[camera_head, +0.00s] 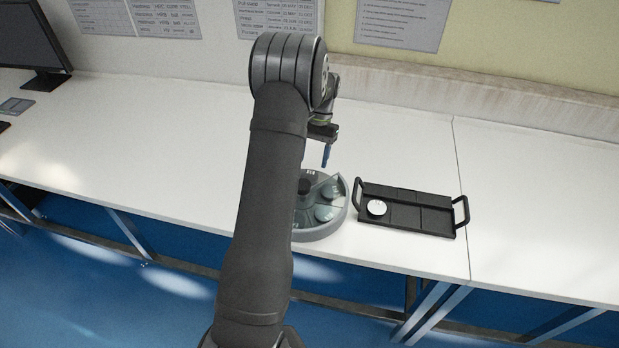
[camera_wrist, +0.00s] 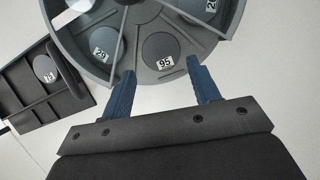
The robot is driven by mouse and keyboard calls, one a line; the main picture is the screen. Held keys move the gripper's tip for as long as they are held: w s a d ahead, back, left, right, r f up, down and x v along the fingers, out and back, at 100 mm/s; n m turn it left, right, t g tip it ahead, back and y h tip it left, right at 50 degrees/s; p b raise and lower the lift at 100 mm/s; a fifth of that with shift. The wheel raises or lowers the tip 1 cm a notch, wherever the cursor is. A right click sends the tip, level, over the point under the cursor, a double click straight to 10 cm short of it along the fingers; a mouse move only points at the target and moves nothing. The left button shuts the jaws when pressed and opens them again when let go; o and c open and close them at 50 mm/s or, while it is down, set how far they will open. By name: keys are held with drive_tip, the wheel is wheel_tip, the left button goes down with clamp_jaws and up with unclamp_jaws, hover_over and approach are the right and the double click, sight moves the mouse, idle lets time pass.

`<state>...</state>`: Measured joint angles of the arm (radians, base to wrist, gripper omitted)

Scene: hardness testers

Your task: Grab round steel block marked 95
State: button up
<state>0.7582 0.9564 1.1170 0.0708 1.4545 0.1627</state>
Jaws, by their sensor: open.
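The round steel block marked 95 (camera_wrist: 158,45) lies in a compartment of the round grey holder (camera_wrist: 92,66), which is also in the head view (camera_head: 322,237). Its label faces my gripper (camera_wrist: 160,68). My gripper is open and empty, its blue fingers appearing to either side of the block's near edge in the wrist view. In the head view, my gripper (camera_head: 326,157) hangs above the far side of the holder, apart from it. Part of the holder is hidden behind my arm there, and labels are too small to read.
A block marked 29 (camera_wrist: 103,42) sits in the neighbouring compartment, with raised dividers between. A black handled tray (camera_head: 420,219) stands right of the holder, with one round block (camera_head: 377,207) in its left part. The white table is clear farther right.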

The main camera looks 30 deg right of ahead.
sight(311, 174)
drive_tip(key=shift+x, duration=2.4)
drive_tip(key=shift+w, duration=0.1)
drive_tip(key=c, duration=0.8)
drive_tip(key=shift+r, duration=0.1)
